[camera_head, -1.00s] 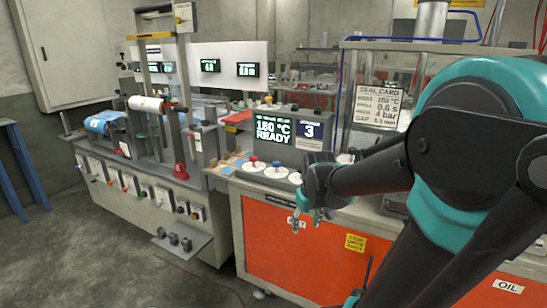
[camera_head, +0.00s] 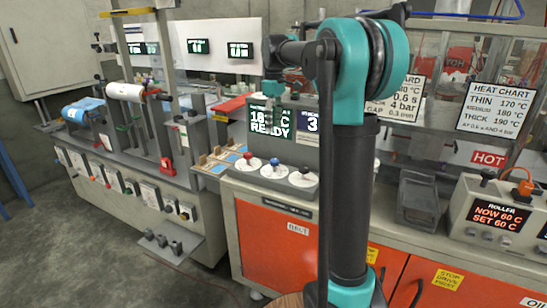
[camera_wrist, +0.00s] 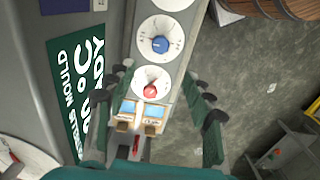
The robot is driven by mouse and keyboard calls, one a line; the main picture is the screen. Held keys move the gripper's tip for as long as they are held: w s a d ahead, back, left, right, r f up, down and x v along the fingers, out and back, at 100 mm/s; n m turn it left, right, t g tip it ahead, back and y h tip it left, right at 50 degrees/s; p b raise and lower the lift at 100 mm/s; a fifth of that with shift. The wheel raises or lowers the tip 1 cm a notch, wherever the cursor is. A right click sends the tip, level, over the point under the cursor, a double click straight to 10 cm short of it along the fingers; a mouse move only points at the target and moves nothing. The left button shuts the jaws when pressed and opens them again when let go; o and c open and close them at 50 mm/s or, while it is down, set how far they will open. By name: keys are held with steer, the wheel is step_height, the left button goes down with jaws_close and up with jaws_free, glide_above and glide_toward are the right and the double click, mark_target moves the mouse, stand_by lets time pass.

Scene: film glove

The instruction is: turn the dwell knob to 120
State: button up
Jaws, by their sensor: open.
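Three knobs on white dials stand in a row on the sloped front of the sealing machine: red (camera_head: 247,156), blue (camera_head: 275,162) and a third, dark-looking one (camera_head: 304,170). Their labels are too small to read, so I cannot tell which is dwell. The wrist view shows the red knob (camera_wrist: 150,91) and blue knob (camera_wrist: 160,44) whole; a third dial is cut off at the top. My gripper (camera_head: 269,105) hangs in front of the green display (camera_head: 270,122), above and behind the knobs. Its fingers (camera_wrist: 158,74) are spread, empty, and touch no knob.
The display reads 180 °C READY; beside it a panel (camera_head: 313,122) shows 3. Small blue-and-tan tiles (camera_head: 222,155) lie left of the dials. The space before the dials looks clear.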

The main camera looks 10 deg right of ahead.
mark_target(274, 160)
step_height(274, 160, down, 14)
steer(key=shift+f, duration=0.1)
stand_by(0.5)
steer(key=c, duration=1.2)
steer(key=shift+o, duration=0.2)
